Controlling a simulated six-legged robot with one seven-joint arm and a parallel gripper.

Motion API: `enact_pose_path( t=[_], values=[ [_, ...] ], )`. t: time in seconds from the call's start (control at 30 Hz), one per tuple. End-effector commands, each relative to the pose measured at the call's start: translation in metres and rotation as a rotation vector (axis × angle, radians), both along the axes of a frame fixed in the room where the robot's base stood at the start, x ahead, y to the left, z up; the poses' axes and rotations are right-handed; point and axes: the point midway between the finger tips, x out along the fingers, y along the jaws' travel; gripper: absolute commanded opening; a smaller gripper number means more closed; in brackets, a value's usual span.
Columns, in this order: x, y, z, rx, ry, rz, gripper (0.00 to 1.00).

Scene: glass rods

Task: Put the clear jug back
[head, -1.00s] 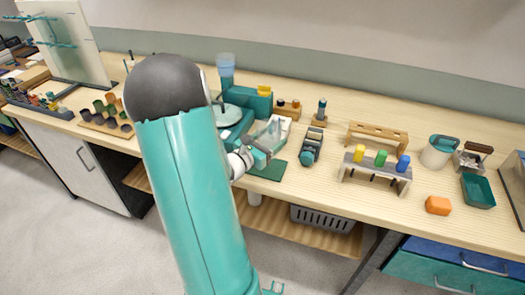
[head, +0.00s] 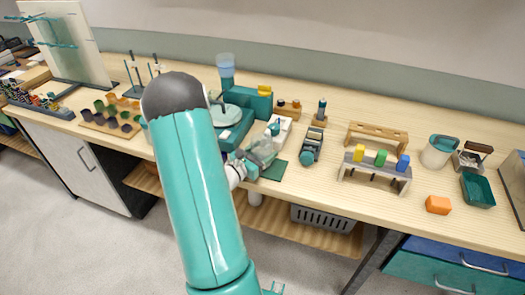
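The clear jug (head: 263,151) is a see-through grey-green vessel in the middle of the head view, above the bench near its front edge. It looks tilted. My gripper (head: 247,164) is at its lower left side and appears shut on it, though the fingers are small and partly hidden by my arm. A dark green mat (head: 273,171) lies on the bench just below and to the right of the jug.
Behind the jug stand a teal machine with a round plate (head: 225,116) and a white device (head: 284,130). An orange block (head: 438,205) lies near the front edge.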

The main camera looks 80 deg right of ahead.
Motion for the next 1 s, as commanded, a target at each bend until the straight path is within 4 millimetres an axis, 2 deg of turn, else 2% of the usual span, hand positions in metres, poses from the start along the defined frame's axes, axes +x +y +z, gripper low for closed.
enact_pose_path(
  t=[0.03,0.1,0.13,0.5,0.67,1.0],
  values=[
    [0.000,0.000,0.000,0.000,-0.001,0.001,0.70],
    [0.000,0.000,0.000,0.000,0.000,0.000,0.83],
    [0.000,0.000,0.000,0.000,0.000,0.000,0.85],
    [0.000,0.000,0.005,0.000,-0.001,-0.001,0.85],
    [0.013,0.022,0.004,0.000,0.001,0.005,0.85],
    [0.047,0.085,0.003,0.000,0.000,0.005,0.85]
  ],
)
